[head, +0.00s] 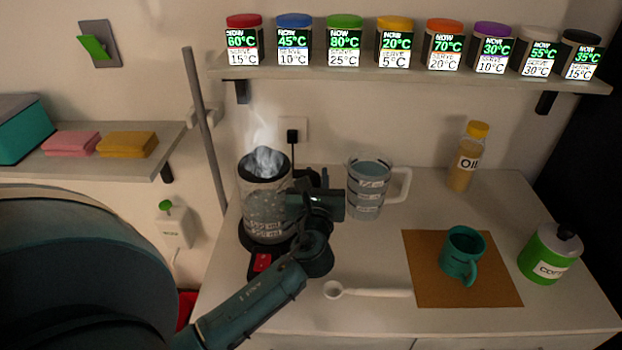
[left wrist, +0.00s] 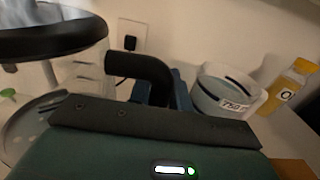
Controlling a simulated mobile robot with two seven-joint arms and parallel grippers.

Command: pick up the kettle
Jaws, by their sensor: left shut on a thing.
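The kettle (head: 268,215) is a clear glass jug with a black rim and base, steam rising from its top. It stands upright at the left end of the counter, on or just above a dark base with a red switch (head: 262,262); I cannot tell if there is a gap. In the left wrist view, the kettle's glass body (left wrist: 92,68) is at the left, with its black handle (left wrist: 140,66) reaching right. My left gripper (head: 318,203) is at the kettle's right side, shut on the handle; its fingers partly hide the handle. My right gripper is not in view.
A measuring jug (head: 368,190) stands close right of my left gripper. A white spoon (head: 365,292) lies in front. A teal mug (head: 462,255) stands on a brown mat (head: 425,290). A green jar (head: 550,253) and oil bottle (head: 467,160) are further right. A shelf (head: 400,73) hangs above.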

